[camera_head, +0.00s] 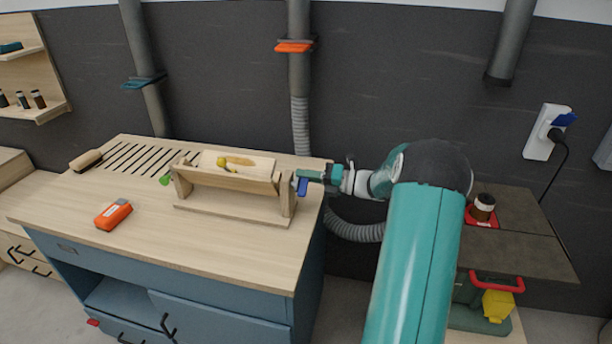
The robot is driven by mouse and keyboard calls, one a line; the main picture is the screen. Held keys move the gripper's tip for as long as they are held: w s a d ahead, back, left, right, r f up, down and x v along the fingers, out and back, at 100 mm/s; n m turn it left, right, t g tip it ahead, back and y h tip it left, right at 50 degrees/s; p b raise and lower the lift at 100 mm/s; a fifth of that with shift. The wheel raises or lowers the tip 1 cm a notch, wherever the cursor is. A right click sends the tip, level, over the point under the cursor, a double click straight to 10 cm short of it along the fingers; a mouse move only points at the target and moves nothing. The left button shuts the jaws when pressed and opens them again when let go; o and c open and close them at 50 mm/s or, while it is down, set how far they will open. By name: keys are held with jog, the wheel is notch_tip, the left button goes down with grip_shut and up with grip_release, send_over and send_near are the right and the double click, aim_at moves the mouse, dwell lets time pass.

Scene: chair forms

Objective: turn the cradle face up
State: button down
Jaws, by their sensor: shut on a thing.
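The wooden cradle (225,180) sits between two uprights of a wooden stand (235,214) on the workbench. It is tilted, and a paler panel (255,166) shows at its top. A yellow piece and a brownish piece (237,161) show against that panel; I cannot tell how they are held. A green knob (165,180) is at the stand's left end. A small blue handle (302,187) is at its right end. My gripper (301,178) reaches in from the right and is shut on the blue handle. My fingertips are small and partly hidden here.
The workbench (130,235) has slots at the back left. A wooden-handled brush (86,160) and an orange-grey device (113,214) lie left of the stand. Grey ducts and a hose (300,120) run behind. A dark side table (525,250) with a jar (483,207) stands right.

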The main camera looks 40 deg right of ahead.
jog(key=shift+s+a+f+m, duration=0.1)
jog(key=shift+f+m, duration=0.35)
jog(key=shift+m, duration=0.8)
jog(key=shift+f+m, duration=0.45)
jog(key=shift+m, duration=1.3)
jog(key=c, duration=1.5)
grip_release()
jog(key=shift+s, duration=0.1)
jog(key=shift+o, duration=0.2)
jog(key=shift+a+r, duration=0.1)
jog(key=shift+r, duration=0.05)
jog(key=shift+d, duration=0.2)
